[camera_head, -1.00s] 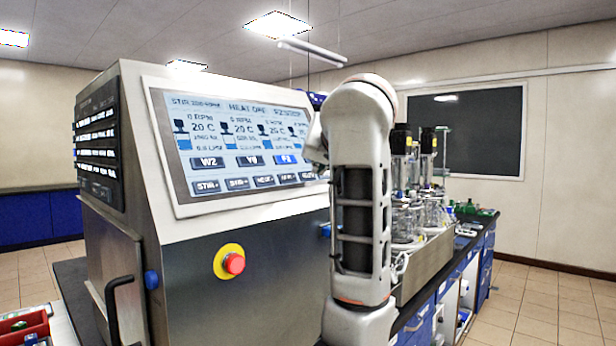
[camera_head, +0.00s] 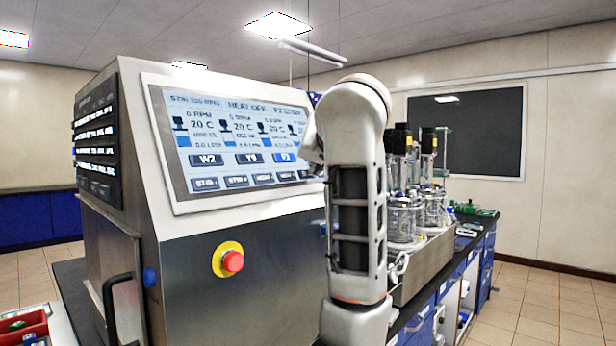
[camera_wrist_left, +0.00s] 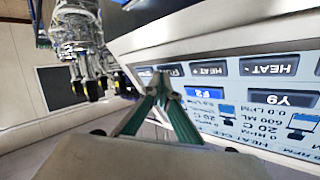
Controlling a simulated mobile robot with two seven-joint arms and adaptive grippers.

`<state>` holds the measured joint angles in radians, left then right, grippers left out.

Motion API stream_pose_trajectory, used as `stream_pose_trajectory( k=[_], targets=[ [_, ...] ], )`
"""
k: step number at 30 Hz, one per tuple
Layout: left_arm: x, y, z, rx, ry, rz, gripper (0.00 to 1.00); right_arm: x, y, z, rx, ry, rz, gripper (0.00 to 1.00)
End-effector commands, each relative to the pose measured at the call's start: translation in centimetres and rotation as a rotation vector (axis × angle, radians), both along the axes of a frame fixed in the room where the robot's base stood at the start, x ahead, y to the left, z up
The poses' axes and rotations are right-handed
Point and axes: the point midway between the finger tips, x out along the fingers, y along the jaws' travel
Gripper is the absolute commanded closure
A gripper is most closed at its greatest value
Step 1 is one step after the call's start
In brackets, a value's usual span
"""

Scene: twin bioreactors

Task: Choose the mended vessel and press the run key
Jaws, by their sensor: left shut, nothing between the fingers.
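The control screen (camera_head: 235,140) on the steel console shows the keys W2 (camera_head: 206,160), Y9 (camera_head: 249,158) and a third, blue-lit key (camera_head: 284,157) that seems to read P2. A row of dark keys lies below them, its right end hidden behind my left arm. My left gripper (camera_wrist_left: 160,82) is shut and empty in the left wrist view, its fingertips close to the dark key row near the HEAT+ key (camera_wrist_left: 208,69); contact cannot be told. In the head view my arm hides its fingertips. Glass vessels (camera_head: 403,220) stand right of the arm. My right gripper is out of view.
A red stop button (camera_head: 233,261) on a yellow ring sits on the console front. A black handle (camera_head: 112,305) is at its lower left. A steel tray (camera_head: 428,262) holds the vessels on the dark bench. Open floor lies to the right.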

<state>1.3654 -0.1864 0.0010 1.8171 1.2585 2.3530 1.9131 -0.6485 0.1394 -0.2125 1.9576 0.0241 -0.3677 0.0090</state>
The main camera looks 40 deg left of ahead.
Motion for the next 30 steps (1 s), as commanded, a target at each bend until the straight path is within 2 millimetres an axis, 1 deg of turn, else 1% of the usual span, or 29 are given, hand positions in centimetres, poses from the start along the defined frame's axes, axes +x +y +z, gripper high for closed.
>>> stream_pose_trajectory(
  k=[16,30],
  targets=[
    [0.02,0.23,-0.12,0.001,-0.001,0.000,1.00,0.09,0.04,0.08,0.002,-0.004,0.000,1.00],
    [0.06,0.67,-0.38,0.000,-0.001,-0.001,1.00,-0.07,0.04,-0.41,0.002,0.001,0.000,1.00]
  ],
)
